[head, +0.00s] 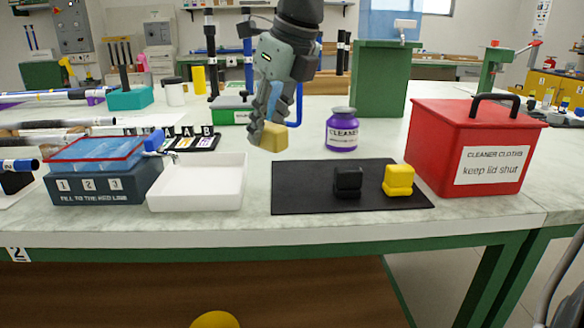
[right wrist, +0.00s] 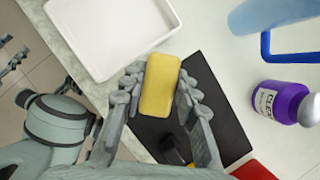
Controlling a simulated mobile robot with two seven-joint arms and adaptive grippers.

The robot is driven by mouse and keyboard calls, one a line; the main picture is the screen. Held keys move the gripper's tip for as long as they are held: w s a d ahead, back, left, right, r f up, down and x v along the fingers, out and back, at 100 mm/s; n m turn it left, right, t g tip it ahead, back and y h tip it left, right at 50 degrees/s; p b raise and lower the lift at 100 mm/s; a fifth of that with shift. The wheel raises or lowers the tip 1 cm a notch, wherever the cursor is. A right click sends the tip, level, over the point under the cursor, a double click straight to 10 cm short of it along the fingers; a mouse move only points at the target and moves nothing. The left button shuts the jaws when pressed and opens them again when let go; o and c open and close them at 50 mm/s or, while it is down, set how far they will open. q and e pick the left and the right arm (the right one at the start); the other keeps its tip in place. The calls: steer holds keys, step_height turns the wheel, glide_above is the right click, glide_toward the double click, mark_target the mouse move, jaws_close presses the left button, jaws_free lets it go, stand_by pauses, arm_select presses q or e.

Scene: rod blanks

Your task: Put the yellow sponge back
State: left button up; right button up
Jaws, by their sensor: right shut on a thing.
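My right gripper (head: 263,135) is shut on the yellow sponge (head: 274,138), a tan-yellow block with rounded corners. It holds the sponge in the air, above the bench between the white tray and the black mat. In the right wrist view the sponge (right wrist: 160,85) sits between the two fingers, with the mat (right wrist: 222,90) below it and the white tray (right wrist: 110,35) beyond. The black mat (head: 300,195) carries a black block (head: 348,182) and a bright yellow block (head: 398,180).
The white tray (head: 195,198) stands empty left of the mat. A purple cleaner bottle (head: 342,132) stands behind the mat, and a red lidded box (head: 450,150) labelled cleaner cloths stands right of it. A dark numbered box (head: 100,188) is at the left.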

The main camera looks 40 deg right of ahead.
steer(key=s+d+f, duration=0.2)
steer(key=s+d, duration=0.1)
steer(key=shift+s+f, duration=0.15)
steer(key=shift+f, duration=0.25)
step_height(320, 180, down, 4)
steer(key=shift+d+r+b, duration=0.1)
steer(key=shift+b, duration=0.2)
arm_select(q)
steer(key=shift+t+h, duration=0.6)
steer(key=shift+t, duration=0.2)
steer(key=d+r, duration=0.1)
steer(key=w+d+r, duration=0.1)
steer(key=r, duration=0.1)
steer(key=shift+r, duration=0.15)
steer(key=shift+d, duration=0.1)
arm_select(e)
steer(key=shift+f, duration=0.2)
steer(key=o, duration=1)
arm_select(q)
steer(key=shift+d+r+t+h, duration=0.3)
steer(key=shift+d+r+t, duration=0.1)
steer(key=shift+r, duration=0.2)
